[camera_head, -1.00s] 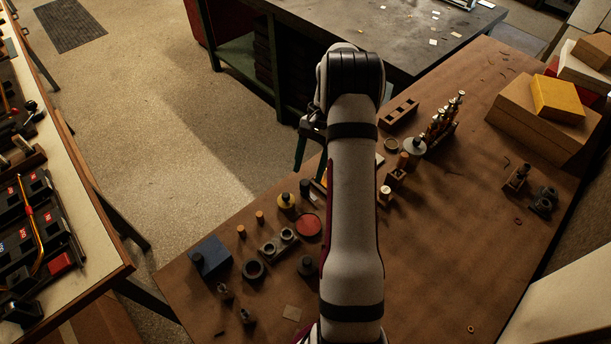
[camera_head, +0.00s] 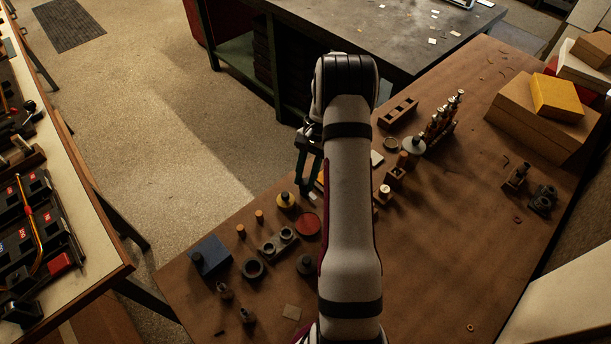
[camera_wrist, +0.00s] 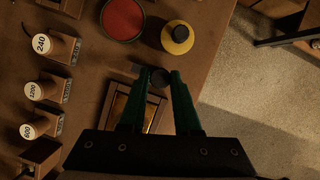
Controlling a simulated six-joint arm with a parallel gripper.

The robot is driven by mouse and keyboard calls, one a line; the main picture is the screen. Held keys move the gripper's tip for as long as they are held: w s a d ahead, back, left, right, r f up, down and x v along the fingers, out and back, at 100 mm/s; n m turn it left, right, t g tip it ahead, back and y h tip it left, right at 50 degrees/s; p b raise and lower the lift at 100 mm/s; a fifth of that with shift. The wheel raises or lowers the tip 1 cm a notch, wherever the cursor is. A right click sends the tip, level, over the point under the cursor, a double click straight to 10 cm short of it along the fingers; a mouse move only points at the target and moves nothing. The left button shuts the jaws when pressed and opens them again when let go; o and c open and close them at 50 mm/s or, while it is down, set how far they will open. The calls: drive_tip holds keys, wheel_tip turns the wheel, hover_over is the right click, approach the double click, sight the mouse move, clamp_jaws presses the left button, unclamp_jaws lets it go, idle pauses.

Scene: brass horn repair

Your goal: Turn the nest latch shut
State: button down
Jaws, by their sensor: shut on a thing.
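My gripper (camera_wrist: 160,80) has two green fingers, shut on a dark round knob (camera_wrist: 158,76) that appears to be the nest latch. The knob sits at the far end of a wood-framed nest (camera_wrist: 114,100) with a brassy surface inside. My left finger hides part of the frame, and how far the latch is turned cannot be told. In the head view my gripper (camera_head: 306,185) is low by the bench's far edge. My arm hides most of the nest there.
Numbered cylinders in blocks, such as the 240 one (camera_wrist: 43,44), line the left. The bench (camera_head: 450,220) edge and floor lie to the right in the wrist view.

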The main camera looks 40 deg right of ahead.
drive_tip(key=shift+n, duration=0.3)
drive_tip(key=n, duration=0.2)
drive_tip(key=n+g, duration=0.1)
drive_tip(key=n, duration=0.1)
drive_tip(key=shift+w+g+h, duration=0.1)
drive_tip(key=shift+g+h, duration=0.2)
drive_tip(key=n+g+h, duration=0.1)
drive_tip(key=n, duration=0.3)
drive_tip(key=shift+w+a, duration=0.1)
drive_tip(key=shift+a, duration=0.05)
drive_tip(key=n+h, duration=0.1)
drive_tip(key=n, duration=0.1)
drive_tip(key=n+h, duration=0.1)
drive_tip(key=n, duration=0.2)
drive_tip(key=shift+a+g, duration=0.1)
drive_tip(key=shift+g, duration=0.3)
drive_tip(key=shift+a+n+h, duration=0.15)
drive_tip(key=shift+n+h, duration=0.65)
drive_tip(key=shift+n, duration=1.5)
drive_tip(key=c, duration=0.6)
unclamp_jaws()
